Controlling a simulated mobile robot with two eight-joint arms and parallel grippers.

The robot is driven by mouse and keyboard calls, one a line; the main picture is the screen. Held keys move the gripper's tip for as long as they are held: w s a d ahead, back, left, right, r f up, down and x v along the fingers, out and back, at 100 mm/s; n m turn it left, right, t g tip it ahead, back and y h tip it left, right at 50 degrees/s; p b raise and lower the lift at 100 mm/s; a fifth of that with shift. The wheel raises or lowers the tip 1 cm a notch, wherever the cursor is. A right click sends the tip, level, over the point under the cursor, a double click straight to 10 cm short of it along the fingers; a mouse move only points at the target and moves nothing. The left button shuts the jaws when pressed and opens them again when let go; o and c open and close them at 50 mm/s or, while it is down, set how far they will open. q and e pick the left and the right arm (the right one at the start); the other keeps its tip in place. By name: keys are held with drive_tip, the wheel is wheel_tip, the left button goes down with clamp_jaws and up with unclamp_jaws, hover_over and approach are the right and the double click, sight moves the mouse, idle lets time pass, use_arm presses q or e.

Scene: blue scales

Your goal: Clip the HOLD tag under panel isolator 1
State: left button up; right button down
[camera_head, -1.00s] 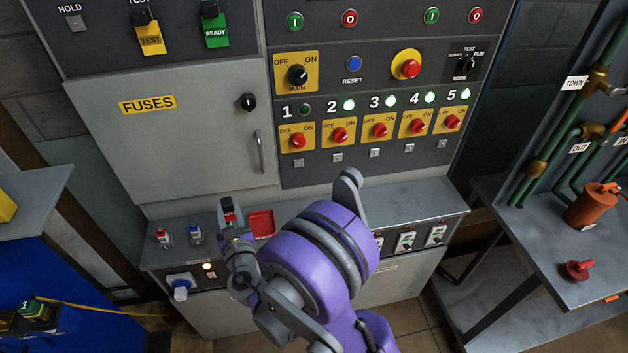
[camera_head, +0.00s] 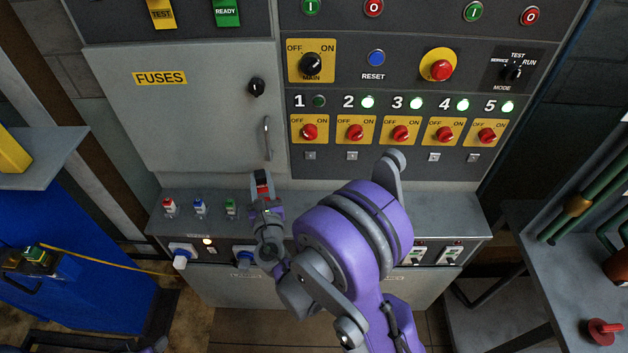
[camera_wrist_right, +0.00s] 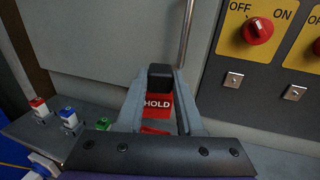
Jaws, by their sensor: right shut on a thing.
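The red HOLD tag (camera_wrist_right: 157,106) with its black clip (camera_wrist_right: 160,76) is held between the fingers of my right gripper (camera_wrist_right: 160,92). In the head view the right gripper (camera_head: 263,190) is in front of the panel, above the console shelf, left of and below isolator 1. Isolator 1 (camera_head: 309,131) is a red knob on a yellow OFF/ON plate; the lamp above it is dark. Under it is a small square metal plate (camera_head: 310,156), apart from the tag. The isolator also shows at the upper right of the wrist view (camera_wrist_right: 258,30).
Isolators 2 to 5 have lit green lamps. The fuses door handle (camera_head: 267,138) stands out just above the gripper. Small red, blue and green padlock-like items (camera_head: 200,207) stand on the shelf (camera_head: 183,220). My right forearm hides part of the shelf and the lower panel.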

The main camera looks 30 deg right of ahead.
use_arm(q)
drive_tip(key=shift+a, duration=0.1)
use_arm(e)
drive_tip(key=shift+a, duration=0.15)
drive_tip(key=m+g+h+b, duration=0.2)
drive_tip(key=m+h+b, duration=0.15)
drive_tip(key=b, duration=0.75)
approach(310, 156)
use_arm(q)
drive_tip(key=s+f+g, duration=0.1)
drive_tip(key=s+f, duration=0.3)
drive_tip(key=f, duration=0.9)
drive_tip(key=shift+f, duration=0.4)
use_arm(e)
drive_tip(key=shift+s+a+f+n+h, duration=0.15)
drive_tip(key=shift+a+n+h, duration=0.1)
drive_tip(key=shift+h, duration=0.2)
drive_tip(key=shift+x, duration=2.95)
use_arm(q)
drive_tip(key=shift+f, duration=0.15)
use_arm(e)
drive_tip(key=shift+w+d, duration=0.25)
drive_tip(key=shift+w, duration=0.25)
drive_tip(key=shift+c, duration=2.3)
unclamp_jaws()
